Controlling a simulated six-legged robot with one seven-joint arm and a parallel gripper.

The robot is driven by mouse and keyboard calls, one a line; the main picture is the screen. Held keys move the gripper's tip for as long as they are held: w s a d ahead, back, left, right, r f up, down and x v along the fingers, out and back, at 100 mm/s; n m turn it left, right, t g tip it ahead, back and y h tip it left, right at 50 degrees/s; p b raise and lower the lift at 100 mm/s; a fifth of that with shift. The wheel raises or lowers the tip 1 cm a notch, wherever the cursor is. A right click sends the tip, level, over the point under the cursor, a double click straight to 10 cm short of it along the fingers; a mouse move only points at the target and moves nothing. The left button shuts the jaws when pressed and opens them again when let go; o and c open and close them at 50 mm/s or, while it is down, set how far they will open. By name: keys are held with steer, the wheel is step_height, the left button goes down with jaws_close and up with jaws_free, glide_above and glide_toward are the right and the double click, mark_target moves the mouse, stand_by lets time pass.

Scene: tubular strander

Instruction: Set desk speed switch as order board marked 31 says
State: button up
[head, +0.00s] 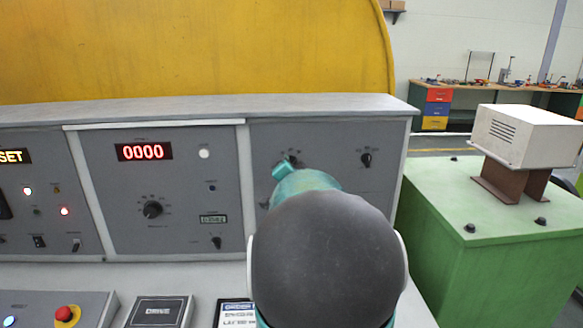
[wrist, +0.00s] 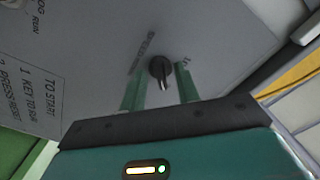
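A black rotary switch (wrist: 160,72) on the grey panel shows in the wrist view, with a pale pointer line on its handle and a small label beside it that seems to begin with SPEED. My gripper (wrist: 162,82) is open, with one green finger on each side of the switch; I cannot tell whether they touch it. In the head view my gripper (head: 284,170) is at the right-hand panel and mostly hides this switch and its scale. An order board marked 31 cannot be made out in either view.
Another small knob (head: 366,159) sits right of my gripper. A red button (head: 66,314) and dark plates (head: 160,312) are on the desk. A green cabinet (head: 480,230) stands at right.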

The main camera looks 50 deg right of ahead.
steer(key=v, duration=1.4)
steer(key=shift+w, duration=0.1)
steer(key=w+a+f+n+y, duration=0.2)
steer(key=a+n+y, duration=0.1)
steer(key=a, duration=0.5)
steer(key=w+a+f+n+g+y, duration=0.1)
steer(key=w+a+f+n+y, duration=0.1)
steer(key=a+n+y, duration=0.35)
steer(key=w+a+f+n+y, duration=0.1)
steer(key=a+f+n, duration=0.1)
steer(key=a, duration=0.7)
steer(key=s+a+f+n+g+y, duration=0.2)
steer(key=s+a+n, duration=0.2)
steer(key=a, duration=0.3)
steer(key=s+a+f+n+g+y, duration=0.2)
steer(key=s+a+n+g, duration=0.1)
steer(key=a, duration=0.5)
steer(key=s+n, duration=0.1)
steer(key=s, duration=0.1)
steer(key=shift+s+a, duration=0.15)
steer(key=shift+s, duration=0.25)
